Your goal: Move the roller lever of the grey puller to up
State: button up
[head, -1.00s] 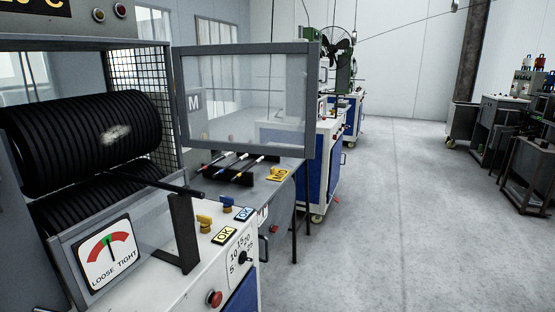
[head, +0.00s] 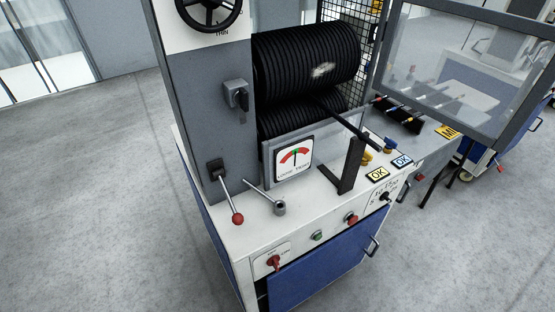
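The grey puller (head: 210,110) is a grey and white machine with two black ribbed rollers (head: 305,70) stacked one above the other. A lever with a red ball knob (head: 237,218) sits on its grey front column; its metal rod slants down from a black pivot, so the knob end is low. No label on this lever is readable. A gauge (head: 294,158) marked LOOSE and TIGHT has its needle near the middle, by the green part. My gripper is not in view.
A clear guard (head: 450,70) stands at right. The floor (head: 110,200) at left is clear.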

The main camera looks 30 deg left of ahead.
aim_at(238, 220)
jog(key=u, duration=1.15)
